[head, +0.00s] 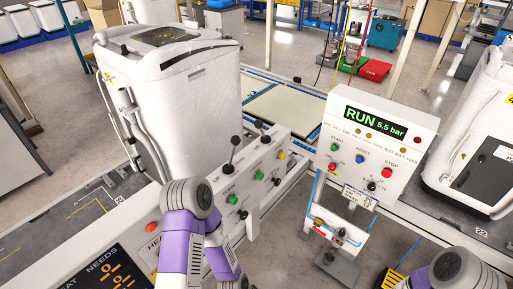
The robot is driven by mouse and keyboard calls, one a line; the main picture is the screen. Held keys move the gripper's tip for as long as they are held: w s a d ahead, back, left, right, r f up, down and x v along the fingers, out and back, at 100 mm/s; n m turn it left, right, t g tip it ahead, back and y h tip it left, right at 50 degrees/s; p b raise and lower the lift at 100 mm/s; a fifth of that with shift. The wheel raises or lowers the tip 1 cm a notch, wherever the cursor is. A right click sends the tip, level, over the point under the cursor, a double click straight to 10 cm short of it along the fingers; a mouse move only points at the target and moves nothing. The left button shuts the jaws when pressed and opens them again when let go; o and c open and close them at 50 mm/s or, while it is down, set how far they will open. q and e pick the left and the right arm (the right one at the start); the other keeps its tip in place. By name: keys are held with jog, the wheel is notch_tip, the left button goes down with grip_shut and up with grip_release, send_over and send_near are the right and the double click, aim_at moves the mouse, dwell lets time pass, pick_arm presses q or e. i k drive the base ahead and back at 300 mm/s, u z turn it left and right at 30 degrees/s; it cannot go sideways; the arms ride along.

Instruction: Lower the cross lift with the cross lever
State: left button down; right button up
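A white control box (254,176) stands in the middle with green, yellow and black knobs. Two black-knobbed levers rise from its top, a left lever (232,152) and a right lever (262,130). Their labels are too small to read, so I cannot tell which is the cross lever. Behind the box is a conveyor section with pale plates (283,108); I cannot tell whether this is the cross lift or its height. My purple and white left arm is at the bottom centre, just in front of the box. My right arm shows at the bottom right. Neither gripper's fingers are visible.
A white panel (345,152) reads RUN 5.5 bar and has green, blue and red buttons. A large wrapped white unit (200,95) stands left of the plates; another (488,140) stands at right. A small fixture (338,232) stands below the panel.

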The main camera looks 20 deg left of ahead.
aim_at(259, 123)
jog(key=z, duration=0.8)
jog(key=i, duration=0.7)
jog(key=u, duration=0.9)
